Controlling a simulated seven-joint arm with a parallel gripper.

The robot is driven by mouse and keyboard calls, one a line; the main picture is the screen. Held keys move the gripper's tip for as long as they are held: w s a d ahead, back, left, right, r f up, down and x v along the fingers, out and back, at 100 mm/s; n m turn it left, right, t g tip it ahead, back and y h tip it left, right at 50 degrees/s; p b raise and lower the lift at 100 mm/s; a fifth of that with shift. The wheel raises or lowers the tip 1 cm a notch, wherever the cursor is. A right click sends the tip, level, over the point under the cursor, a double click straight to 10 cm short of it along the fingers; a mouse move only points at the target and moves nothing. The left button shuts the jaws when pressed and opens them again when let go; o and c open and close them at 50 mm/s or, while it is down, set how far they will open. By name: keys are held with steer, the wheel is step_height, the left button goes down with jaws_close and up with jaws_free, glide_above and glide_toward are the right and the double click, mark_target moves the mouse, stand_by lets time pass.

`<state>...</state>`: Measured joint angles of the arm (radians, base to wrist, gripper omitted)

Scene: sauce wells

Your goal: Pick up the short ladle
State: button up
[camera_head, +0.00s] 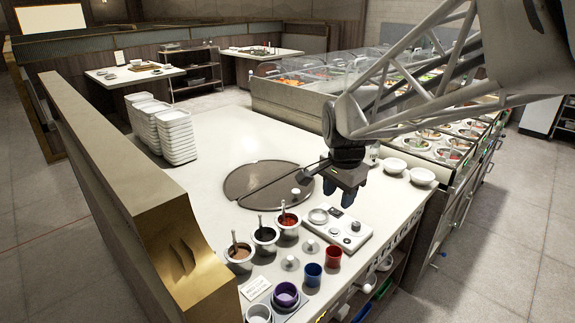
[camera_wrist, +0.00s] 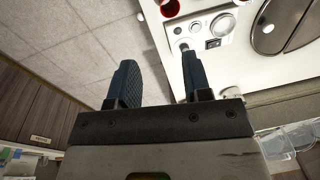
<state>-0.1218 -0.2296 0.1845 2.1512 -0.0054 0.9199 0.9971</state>
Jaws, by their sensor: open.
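Three sauce wells stand in a diagonal row on the near counter: a brown sauce well (camera_head: 240,256), a dark sauce well (camera_head: 264,238) and a red sauce well (camera_head: 288,222). A thin ladle handle rises from each: the brown well's ladle (camera_head: 235,240), the dark well's ladle (camera_head: 260,222) and the red well's ladle (camera_head: 284,210). I cannot tell which is the short ladle; the bowls are hidden. My gripper (camera_head: 342,195) hangs above the counter, right of the wells and apart from them. In the wrist view, it (camera_wrist: 158,62) is open and empty, with no ladle visible.
A panel with a knob (camera_head: 350,234), a red cup (camera_head: 333,257), a blue cup (camera_head: 313,274) and a purple cup (camera_head: 286,294) stand near the wells. A round dark griddle (camera_head: 258,180) lies behind. White bowls (camera_head: 422,176) sit right. A wooden partition (camera_head: 130,180) borders the left.

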steer(key=w+a+f+m, duration=0.3)
steer(key=w, duration=0.3)
steer(key=w+a+f+m, duration=0.2)
steer(key=w+a, duration=0.1)
steer(key=w, duration=0.3)
steer(key=m+g, duration=0.1)
steer(key=m, duration=0.4)
glide_above(284, 210)
step_height(284, 210, down, 8)
steer(key=shift+w+f, duration=0.15)
steer(key=shift+f, duration=0.05)
steer(key=shift+f, duration=1.3)
steer(key=shift+w+f, duration=0.2)
steer(key=shift+f, duration=2.4)
